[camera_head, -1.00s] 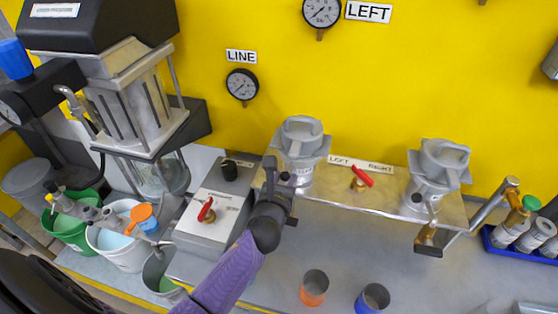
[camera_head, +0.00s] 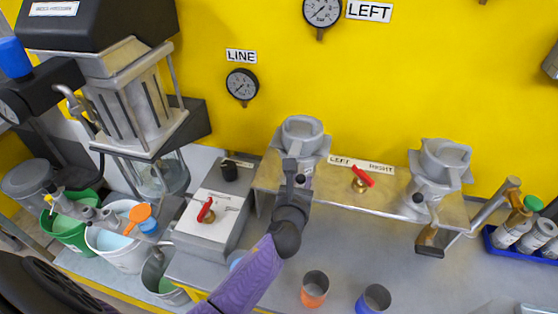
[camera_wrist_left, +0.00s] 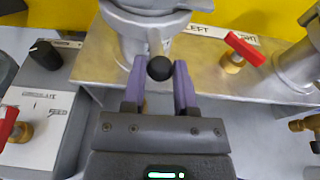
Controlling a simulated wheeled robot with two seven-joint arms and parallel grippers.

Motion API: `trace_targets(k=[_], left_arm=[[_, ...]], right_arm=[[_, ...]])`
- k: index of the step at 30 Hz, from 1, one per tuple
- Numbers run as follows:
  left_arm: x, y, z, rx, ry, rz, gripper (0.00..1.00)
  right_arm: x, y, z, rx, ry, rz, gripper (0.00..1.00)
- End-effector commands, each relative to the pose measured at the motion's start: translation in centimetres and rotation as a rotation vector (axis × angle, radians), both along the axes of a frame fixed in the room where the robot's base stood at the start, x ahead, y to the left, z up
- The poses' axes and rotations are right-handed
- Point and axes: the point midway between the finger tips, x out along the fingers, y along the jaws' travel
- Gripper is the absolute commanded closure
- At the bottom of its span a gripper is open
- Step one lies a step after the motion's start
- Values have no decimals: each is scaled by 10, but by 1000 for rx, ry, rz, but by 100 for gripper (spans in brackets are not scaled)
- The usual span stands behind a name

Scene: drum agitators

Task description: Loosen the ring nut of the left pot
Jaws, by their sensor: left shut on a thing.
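The left pot (camera_head: 303,130) is a grey metal vessel at the back left of the metal bench shelf (camera_head: 340,185). Its lower body also shows in the wrist view (camera_wrist_left: 143,25). A black ball knob (camera_wrist_left: 159,68) sits at its front, on what looks like the ring nut's handle; the ring nut itself is mostly hidden. My left gripper (camera_wrist_left: 159,80) has its purple fingers on both sides of this knob, shut on it. In the head view my left gripper (camera_head: 291,178) is just in front of the pot. My right gripper is not in view.
The right pot (camera_head: 438,170) stands on the same shelf, with a red-handled valve (camera_head: 361,180) between the pots. A grey control box (camera_head: 212,210) is left of my arm. An orange cup (camera_head: 314,288) and a blue cup (camera_head: 373,298) stand in front.

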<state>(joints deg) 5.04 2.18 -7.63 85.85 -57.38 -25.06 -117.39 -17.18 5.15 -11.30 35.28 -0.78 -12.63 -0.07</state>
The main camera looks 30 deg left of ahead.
Motion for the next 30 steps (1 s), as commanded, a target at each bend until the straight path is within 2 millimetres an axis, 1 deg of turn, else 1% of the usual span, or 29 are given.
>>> trace_targets(k=[2,7,14,21,25,26,27,29,30], left_arm=[[1,-2,-1,-1,1,0,82],[9,-16,-1,-2,0,0,82],[10,-16,0,-1,1,0,82],[22,-31,-1,-1,1,-1,82],[22,-31,0,-1,0,-2,82],[22,-31,0,-1,0,-2,59],[22,-31,0,-1,0,-2,51],[22,-31,0,-1,0,-2,38],[22,-31,0,-1,0,-1,29]], right_arm=[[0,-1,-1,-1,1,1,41],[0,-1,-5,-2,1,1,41],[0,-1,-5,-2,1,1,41],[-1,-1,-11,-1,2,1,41],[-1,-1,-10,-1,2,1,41],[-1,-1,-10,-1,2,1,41],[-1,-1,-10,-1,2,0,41],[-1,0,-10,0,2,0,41],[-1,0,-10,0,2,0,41]])
